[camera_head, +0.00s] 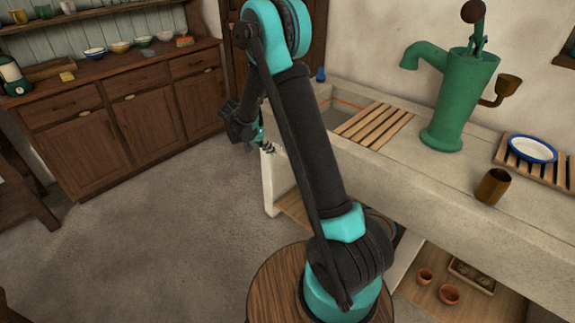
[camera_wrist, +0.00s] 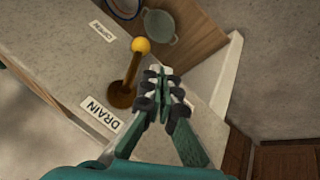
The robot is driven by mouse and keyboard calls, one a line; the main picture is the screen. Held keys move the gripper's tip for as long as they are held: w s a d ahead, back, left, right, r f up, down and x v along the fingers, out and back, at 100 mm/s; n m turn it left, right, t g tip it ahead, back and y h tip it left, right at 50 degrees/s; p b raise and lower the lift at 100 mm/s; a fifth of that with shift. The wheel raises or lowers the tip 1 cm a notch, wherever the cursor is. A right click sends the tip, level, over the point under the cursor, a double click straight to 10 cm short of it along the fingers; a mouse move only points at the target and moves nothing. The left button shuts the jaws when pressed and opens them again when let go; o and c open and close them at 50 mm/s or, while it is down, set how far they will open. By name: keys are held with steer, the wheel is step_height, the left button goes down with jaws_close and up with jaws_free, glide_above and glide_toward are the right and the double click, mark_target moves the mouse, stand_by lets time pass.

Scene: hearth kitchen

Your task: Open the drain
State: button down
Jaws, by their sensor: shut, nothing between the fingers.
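A drain lever with a yellow ball knob (camera_wrist: 140,45) and a brown shaft (camera_wrist: 125,80) shows in the wrist view. It is mounted on a pale stone face beside a white label reading DRAIN (camera_wrist: 101,113). The lever slants from its round brown base toward the top of the picture. A second small label (camera_wrist: 102,31) sits near the knob; its text is hard to read. My gripper (camera_wrist: 160,73) is shut and empty, just right of the lever, apparently apart from it. In the head view my gripper (camera_head: 267,147) is by the sink's left end; the lever is hidden there.
The stone sink (camera_head: 345,115) holds a slatted wooden rack (camera_head: 374,122). A green hand pump (camera_head: 460,100), a brown cup (camera_head: 492,186) and a plate (camera_head: 532,149) stand along the counter. The floor to the left is clear.

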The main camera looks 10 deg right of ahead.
steer(key=w+d+f+h, duration=0.1)
steer(key=w+d+f, duration=0.1)
steer(key=d+f, duration=0.5)
steer(key=shift+d+f+m, duration=0.25)
steer(key=shift+f+m, duration=0.15)
steer(key=shift+f, duration=1.15)
